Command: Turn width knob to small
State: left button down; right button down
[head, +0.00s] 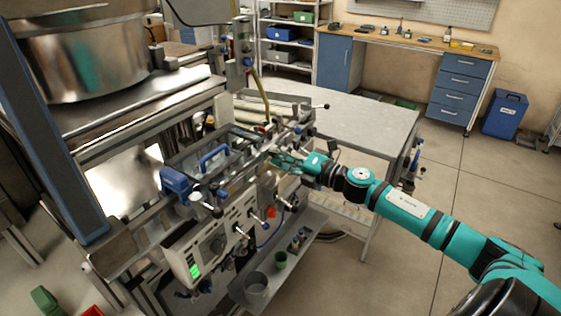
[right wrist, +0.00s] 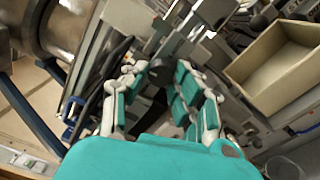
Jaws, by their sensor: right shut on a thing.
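My right gripper (head: 283,160) reaches in from the right to the far end of the machine (head: 215,215). In the right wrist view its teal and white fingers stand on both sides of a dark round knob (right wrist: 161,71), which I take to be the width knob. The gripper is shut on it. In the head view the knob is hidden by the gripper and the fittings around it, and I cannot read any size marking. My left gripper is not in view.
A control panel with a green-lit display (head: 195,269) and several levers line the machine's front. A large metal drum (head: 85,55) stands at left. A grey table (head: 360,118) stands behind my arm. A beige tray (right wrist: 275,65) shows in the right wrist view.

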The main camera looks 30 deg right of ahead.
jog(key=n+b, duration=0.2)
jog(key=n, duration=0.1)
jog(key=n+b, duration=0.1)
jog(key=shift+f+n, duration=0.3)
jog(key=n+b, duration=0.3)
jog(key=n, duration=0.1)
jog(key=shift+n, duration=0.3)
jog(key=n+b, duration=0.2)
jog(key=n, duration=0.1)
jog(key=shift+b, duration=0.3)
jog(key=shift+n+b, duration=1.05)
jog(key=shift+n, duration=0.95)
jog(key=c, duration=1.4)
grip_release()
jog(key=shift+c, duration=0.2)
jog(key=shift+o, duration=0.5)
jog(key=shift+d+r, duration=0.1)
jog(key=shift+r, duration=0.05)
